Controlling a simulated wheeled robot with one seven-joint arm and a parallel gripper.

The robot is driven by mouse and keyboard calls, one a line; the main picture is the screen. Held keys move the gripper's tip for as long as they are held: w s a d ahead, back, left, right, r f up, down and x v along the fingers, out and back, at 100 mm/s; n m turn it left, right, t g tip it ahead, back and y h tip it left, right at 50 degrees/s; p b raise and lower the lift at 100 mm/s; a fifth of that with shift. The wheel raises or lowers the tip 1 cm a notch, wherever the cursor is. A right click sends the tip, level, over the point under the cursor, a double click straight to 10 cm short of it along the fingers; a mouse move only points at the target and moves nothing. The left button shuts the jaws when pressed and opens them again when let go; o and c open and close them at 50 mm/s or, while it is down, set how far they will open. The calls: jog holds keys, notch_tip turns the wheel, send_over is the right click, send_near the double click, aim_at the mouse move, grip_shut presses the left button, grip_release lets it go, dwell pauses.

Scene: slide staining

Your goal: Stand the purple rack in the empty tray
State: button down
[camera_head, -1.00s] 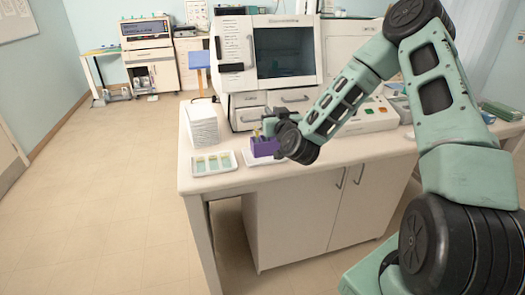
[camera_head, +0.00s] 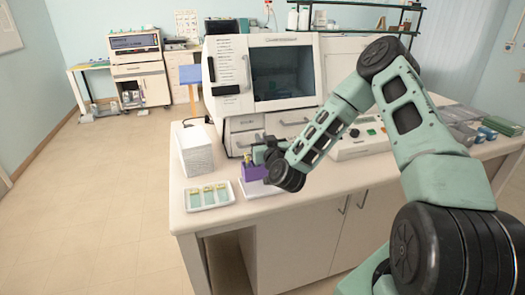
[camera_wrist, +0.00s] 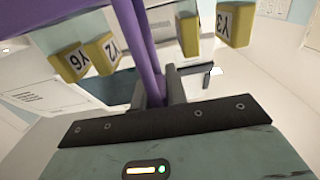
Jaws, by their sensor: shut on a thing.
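The purple rack (camera_head: 253,172) is held at the end of my arm over a white tray (camera_head: 262,191) at the bench's front left. The rack hides much of this tray, and I cannot tell whether the two touch. In the wrist view, the purple rack's upright part (camera_wrist: 140,35) passes between the fingers of my gripper (camera_wrist: 156,90), which is shut on it. Several yellow-ended slides (camera_wrist: 100,50) hang in the rack, with labels such as Y6, Y2 and Y3. The rack looks roughly upright in the head view.
A second white tray (camera_head: 194,202) with three yellow-and-green pieces lies just left of the rack. A white stack (camera_head: 196,152) stands behind it. A large white machine (camera_head: 262,80) stands at the back. The bench's front edge is close to both trays.

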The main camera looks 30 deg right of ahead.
jog(key=shift+f+p, duration=0.6)
jog(key=shift+f, duration=1.5)
jog(key=shift+f, duration=0.2)
jog(key=c, duration=1.4)
grip_release()
jog(key=shift+r, duration=0.15)
